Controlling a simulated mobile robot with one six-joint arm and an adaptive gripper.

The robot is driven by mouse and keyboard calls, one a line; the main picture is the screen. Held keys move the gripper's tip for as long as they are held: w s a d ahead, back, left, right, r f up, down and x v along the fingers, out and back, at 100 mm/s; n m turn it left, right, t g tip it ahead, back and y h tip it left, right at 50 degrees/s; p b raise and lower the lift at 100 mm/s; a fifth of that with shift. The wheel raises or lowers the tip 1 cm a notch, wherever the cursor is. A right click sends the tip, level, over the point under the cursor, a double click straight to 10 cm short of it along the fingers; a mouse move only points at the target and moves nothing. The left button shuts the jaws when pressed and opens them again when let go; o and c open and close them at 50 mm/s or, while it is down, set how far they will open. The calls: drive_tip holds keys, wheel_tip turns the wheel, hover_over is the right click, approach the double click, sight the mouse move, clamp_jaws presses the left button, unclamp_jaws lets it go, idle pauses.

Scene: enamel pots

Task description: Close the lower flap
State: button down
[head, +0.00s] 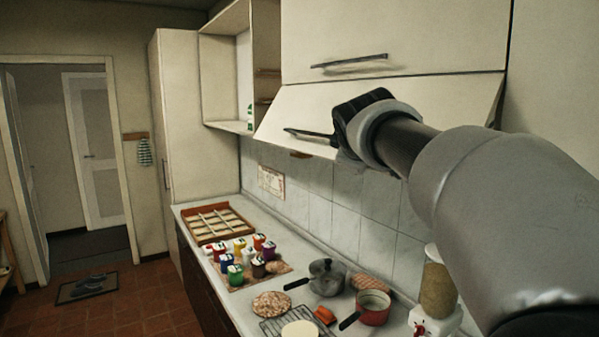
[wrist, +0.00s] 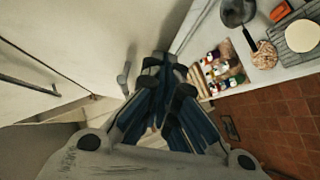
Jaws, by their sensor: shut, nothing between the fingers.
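The lower flap (head: 290,112) is a cream cabinet front in the head view. It stands partly open, its bottom edge tilted outward from the wall cabinet. Its dark bar handle (head: 305,133) runs near the bottom edge. My gripper (head: 345,112) is at the flap's outer face, just right of the handle; my arm hides part of the flap. In the wrist view the gripper's fingers (wrist: 168,95) are together and empty, close beside the cream flap surface (wrist: 105,40). I cannot tell whether they touch it.
The upper flap (head: 400,35) above is shut, with its own bar handle (head: 350,62). An open shelf (head: 226,75) is to the left. The counter below holds paint jars (head: 235,272), a grey pan (head: 327,278), a red pot (head: 373,308) and a wooden tray (head: 240,235).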

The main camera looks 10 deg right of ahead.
drive_tip(key=w+d+f+n+t+h+b, duration=0.1)
drive_tip(key=w+d+f, duration=0.1)
drive_tip(key=d, duration=0.3)
drive_tip(key=w+d+f+n+t+b, duration=0.1)
drive_tip(key=w+d+f+b, duration=0.1)
drive_tip(key=d, duration=0.4)
drive_tip(key=shift+w+d+f+h, duration=0.2)
drive_tip(key=shift+w+f+h, duration=0.2)
drive_tip(key=shift+f, duration=0.45)
drive_tip(key=shift+s+f+b, duration=0.1)
drive_tip(key=shift+b, duration=0.2)
